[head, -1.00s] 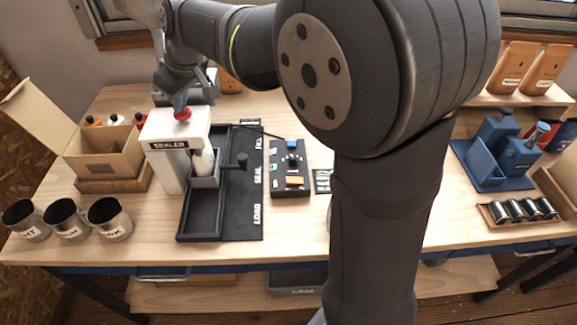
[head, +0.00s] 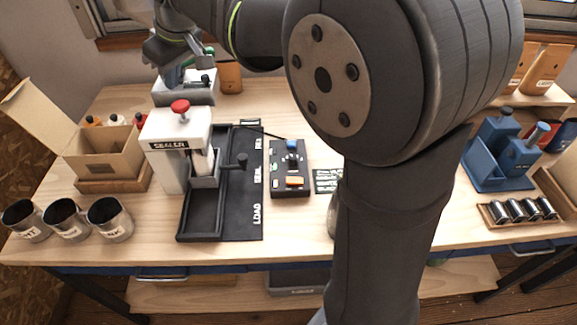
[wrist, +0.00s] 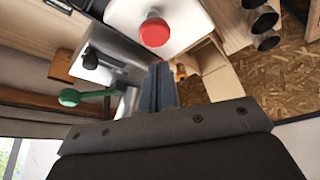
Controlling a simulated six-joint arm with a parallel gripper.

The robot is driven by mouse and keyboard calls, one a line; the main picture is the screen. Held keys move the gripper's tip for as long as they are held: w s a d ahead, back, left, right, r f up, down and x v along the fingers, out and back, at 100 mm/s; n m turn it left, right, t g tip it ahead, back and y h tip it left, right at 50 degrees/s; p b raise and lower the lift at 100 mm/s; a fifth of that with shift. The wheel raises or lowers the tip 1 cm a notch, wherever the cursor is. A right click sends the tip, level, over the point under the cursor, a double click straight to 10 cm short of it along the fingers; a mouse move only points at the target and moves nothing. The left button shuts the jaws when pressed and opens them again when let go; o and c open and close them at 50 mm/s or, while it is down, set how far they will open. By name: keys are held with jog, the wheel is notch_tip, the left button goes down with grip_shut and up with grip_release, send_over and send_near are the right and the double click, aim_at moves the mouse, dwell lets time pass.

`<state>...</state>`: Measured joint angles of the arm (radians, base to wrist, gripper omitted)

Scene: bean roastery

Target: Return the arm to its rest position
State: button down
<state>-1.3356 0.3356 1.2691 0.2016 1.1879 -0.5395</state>
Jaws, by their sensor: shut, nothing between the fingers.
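My gripper (head: 172,78) is up at the back left in the head view, behind and above the sealer (head: 163,135). In the wrist view its two grey fingers (wrist: 158,90) are together with nothing between them. The white sealer has a red knob (head: 180,106) on top, and the knob also shows in the wrist view (wrist: 155,32), apart from the fingers. My arm crosses the upper middle and right of the head view and hides part of the table.
A black track (head: 211,225) runs beside the sealer, with a control box (head: 290,182) to its right. An open cardboard box (head: 108,158) and several metal cups (head: 110,220) stand at the left. Blue equipment (head: 500,150) stands at the right.

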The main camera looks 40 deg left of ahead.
aim_at(177, 103)
dwell(0.4)
jog(key=shift+f, duration=2.2)
